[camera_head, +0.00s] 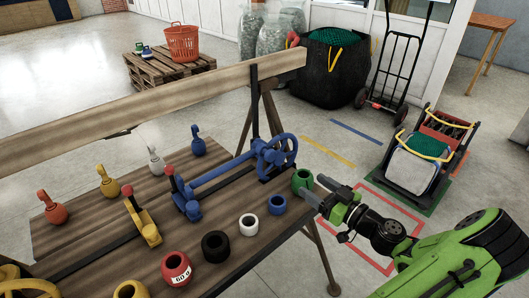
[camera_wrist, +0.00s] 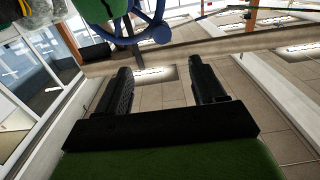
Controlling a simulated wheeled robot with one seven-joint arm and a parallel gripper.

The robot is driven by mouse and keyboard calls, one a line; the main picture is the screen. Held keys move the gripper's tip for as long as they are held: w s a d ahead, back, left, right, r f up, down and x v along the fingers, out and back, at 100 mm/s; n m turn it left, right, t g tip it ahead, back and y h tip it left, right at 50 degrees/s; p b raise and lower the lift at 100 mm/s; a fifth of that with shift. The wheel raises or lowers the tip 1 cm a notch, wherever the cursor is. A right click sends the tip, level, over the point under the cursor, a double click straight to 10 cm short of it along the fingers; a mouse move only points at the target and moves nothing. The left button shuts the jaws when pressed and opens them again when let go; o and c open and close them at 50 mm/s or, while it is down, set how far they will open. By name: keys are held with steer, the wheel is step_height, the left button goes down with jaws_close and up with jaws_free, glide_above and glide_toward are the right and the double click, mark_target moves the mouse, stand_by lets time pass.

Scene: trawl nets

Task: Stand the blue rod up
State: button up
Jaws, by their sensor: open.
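A blue rod (camera_head: 222,176) lies low along the table in the head view, running from a blue lever base with a red knob (camera_head: 171,171) to a blue handwheel (camera_head: 277,154). Which blue part counts as the rod is not certain. The handwheel also shows at the top of the wrist view (camera_wrist: 135,28). My gripper (camera_head: 318,190) is at the table's right end, right of the rod and close by a green ring (camera_head: 302,179). Its two black fingers are apart with nothing between them in the wrist view (camera_wrist: 162,75).
Blue (camera_head: 278,204), white (camera_head: 249,224), black (camera_head: 215,246) and red (camera_head: 176,269) rings line the front edge of the wooden table (camera_head: 115,258). A yellow lever (camera_head: 142,220) stands left of the blue one. A wooden beam (camera_head: 150,105) crosses behind.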

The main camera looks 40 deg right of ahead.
mark_target(272, 157)
steer(key=w, duration=1)
steer(key=w+b, duration=0.1)
steer(key=w, duration=0.4)
steer(key=shift+w+a+r, duration=0.15)
steer(key=shift+w+a, duration=0.15)
steer(key=shift+a, duration=0.05)
jaws_close()
